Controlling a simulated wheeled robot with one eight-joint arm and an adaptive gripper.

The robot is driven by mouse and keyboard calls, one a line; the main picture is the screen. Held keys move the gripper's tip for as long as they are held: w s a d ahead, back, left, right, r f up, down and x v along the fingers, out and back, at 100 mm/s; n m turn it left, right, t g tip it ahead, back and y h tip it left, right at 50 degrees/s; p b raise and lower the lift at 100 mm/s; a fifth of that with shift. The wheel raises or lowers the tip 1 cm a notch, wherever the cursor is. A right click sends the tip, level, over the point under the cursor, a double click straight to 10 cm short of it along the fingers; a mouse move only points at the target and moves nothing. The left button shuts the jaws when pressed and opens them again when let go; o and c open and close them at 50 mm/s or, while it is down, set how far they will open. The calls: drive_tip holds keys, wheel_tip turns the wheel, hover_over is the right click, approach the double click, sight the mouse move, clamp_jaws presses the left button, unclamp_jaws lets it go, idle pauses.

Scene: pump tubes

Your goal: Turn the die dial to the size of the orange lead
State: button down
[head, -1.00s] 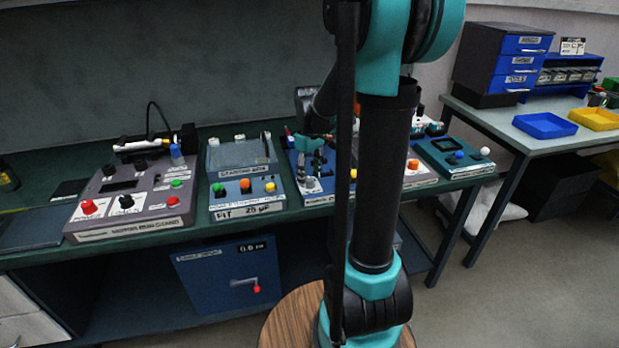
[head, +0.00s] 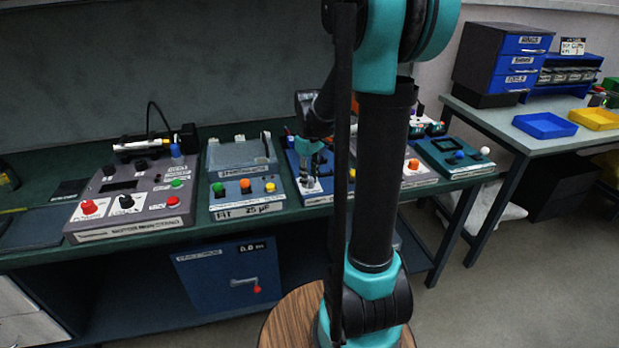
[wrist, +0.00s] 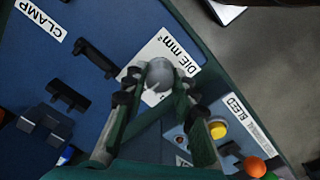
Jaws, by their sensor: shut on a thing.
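The die dial (wrist: 160,72) is a round grey knob on a white plate marked "DIE mm²" on a blue panel (wrist: 100,35). In the wrist view my gripper (wrist: 157,88) is shut on the dial, with one dark fingertip on each side. A pale pointer shows at the knob's lower edge, but I cannot read its setting. I cannot make out the orange lead in either view.
Black clamp parts (wrist: 68,98) sit on the blue panel. A panel marked "BLEED" with a yellow button (wrist: 217,130) and an orange button (wrist: 254,167) lies close by. A grey station (head: 133,200) and a button panel (head: 246,200) stand left on the bench.

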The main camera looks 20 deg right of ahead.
drive_tip(key=m, duration=0.4)
drive_tip(key=shift+m, duration=2.3)
drive_tip(key=c, duration=1.2)
unclamp_jaws()
wheel_tip(320, 180, up, 12)
